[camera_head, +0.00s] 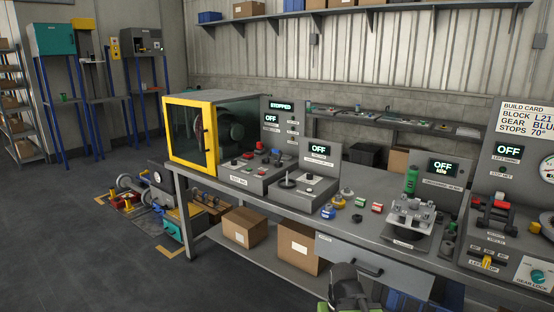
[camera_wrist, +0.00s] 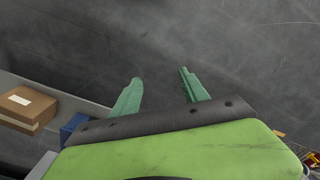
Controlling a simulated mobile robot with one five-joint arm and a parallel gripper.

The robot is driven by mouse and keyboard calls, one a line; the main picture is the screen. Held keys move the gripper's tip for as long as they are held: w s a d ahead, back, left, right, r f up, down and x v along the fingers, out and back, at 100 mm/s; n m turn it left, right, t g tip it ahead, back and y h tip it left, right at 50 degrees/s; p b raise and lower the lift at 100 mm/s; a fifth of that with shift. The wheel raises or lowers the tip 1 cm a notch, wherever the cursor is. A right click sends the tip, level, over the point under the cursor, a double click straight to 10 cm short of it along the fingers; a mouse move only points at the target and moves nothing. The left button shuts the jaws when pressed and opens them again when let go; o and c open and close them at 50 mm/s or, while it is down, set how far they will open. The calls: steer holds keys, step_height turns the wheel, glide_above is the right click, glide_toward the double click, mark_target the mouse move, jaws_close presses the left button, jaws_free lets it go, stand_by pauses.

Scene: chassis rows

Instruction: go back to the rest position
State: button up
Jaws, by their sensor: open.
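My gripper (camera_wrist: 160,88) shows in the wrist view with its two green fingers spread apart. Nothing is between the fingers; behind them is bare grey floor. In the head view part of my arm shows at the bottom centre, in front of the workbench (camera_head: 350,193); the fingers cannot be made out there. The gripper touches nothing that I can see.
The bench carries a yellow-framed enclosure (camera_head: 190,135), several control panels and small coloured parts. Its drawer front (camera_head: 352,265) is near my arm. Cardboard boxes (camera_head: 245,226) sit on the lower shelf; one box (camera_wrist: 27,109) shows in the wrist view. The floor at left (camera_head: 70,240) is open.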

step_height(320, 180, up, 18)
steer(key=p, duration=1.5)
steer(key=shift+f, duration=0.25)
steer(key=shift+f, duration=0.1)
